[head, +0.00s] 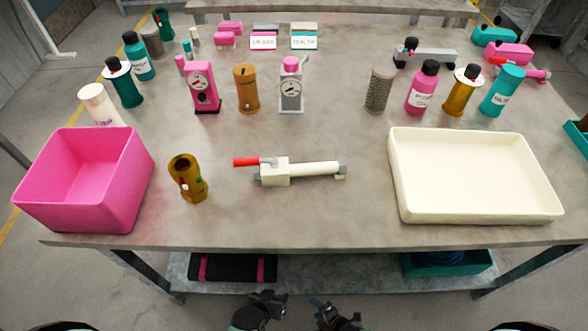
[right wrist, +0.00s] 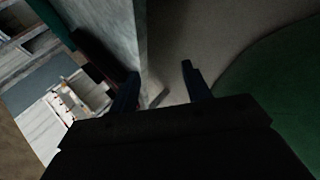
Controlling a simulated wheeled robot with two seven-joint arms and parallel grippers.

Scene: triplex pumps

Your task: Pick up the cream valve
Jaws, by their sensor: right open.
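The cream valve (head: 310,170) lies on its side on the grey workbench (head: 290,220), near the middle. It has a blocky cream body on the left, a red lever handle and a long cream tube with a grey end on the right. My left gripper (head: 268,296) is in front of and below the bench's front edge, apart from the valve; its jaws are too small to judge. My right gripper (head: 334,309) is beside it, also off the bench. In the right wrist view my right gripper (right wrist: 160,75) is open, with nothing between its fingers.
A pink bin (head: 128,195) and a brass fitting (head: 187,178) stand left of the valve. A cream tray (head: 475,215) stands right. Pumps, bottles and cylinders stand behind, including a pink gauge unit (head: 204,86). Bench around the valve is clear. A lower shelf (head: 330,275) runs below.

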